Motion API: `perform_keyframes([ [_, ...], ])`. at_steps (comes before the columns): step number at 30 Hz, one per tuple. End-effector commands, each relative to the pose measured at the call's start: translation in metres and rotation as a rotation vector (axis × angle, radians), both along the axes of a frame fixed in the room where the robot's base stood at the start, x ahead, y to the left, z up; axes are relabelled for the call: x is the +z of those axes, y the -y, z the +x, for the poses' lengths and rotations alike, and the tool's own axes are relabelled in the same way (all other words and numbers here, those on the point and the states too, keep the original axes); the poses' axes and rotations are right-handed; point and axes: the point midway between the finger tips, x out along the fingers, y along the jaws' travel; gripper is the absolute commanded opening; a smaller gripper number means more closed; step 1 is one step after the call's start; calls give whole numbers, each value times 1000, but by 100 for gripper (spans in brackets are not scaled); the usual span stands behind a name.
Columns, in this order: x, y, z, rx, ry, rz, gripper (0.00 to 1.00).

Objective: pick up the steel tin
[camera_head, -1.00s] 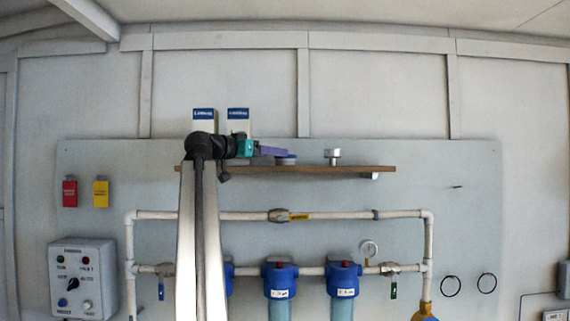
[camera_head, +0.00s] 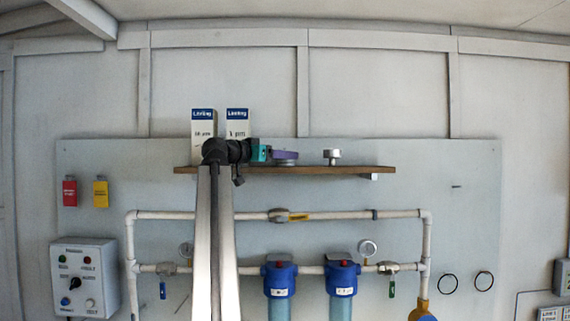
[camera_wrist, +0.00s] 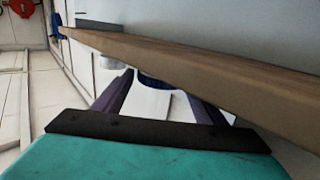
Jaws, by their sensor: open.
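The low round tin (camera_head: 286,162) with a blue band, which I take to be the steel tin, sits on the wooden shelf. My gripper (camera_head: 292,154) points right over it, and its purple fingers hide the upper part. In the wrist view, where the scene looks upside down, the tin's blue band (camera_wrist: 156,83) shows between my spread fingers (camera_wrist: 160,86). My gripper is open. I cannot tell whether the fingers touch the tin.
The wooden shelf (camera_head: 350,170) runs close along my fingers. A silver, gauge-like piece (camera_head: 332,156) stands farther right on it. Two white boxes (camera_head: 203,124) (camera_head: 238,122) stand behind my wrist. Pipes (camera_head: 350,216) and blue filter housings (camera_head: 342,277) are below.

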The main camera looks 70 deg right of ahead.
Motion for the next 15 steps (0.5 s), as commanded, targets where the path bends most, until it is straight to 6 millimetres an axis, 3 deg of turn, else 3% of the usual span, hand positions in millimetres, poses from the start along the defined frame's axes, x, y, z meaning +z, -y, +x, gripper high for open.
perform_keyframes([
  [8, 0, 0, 0, 0, 0, 0, 65],
  [13, 0, -1, 1, 1, 0, 0, 37],
  [15, 1, -1, 1, 1, 0, -1, 36],
])
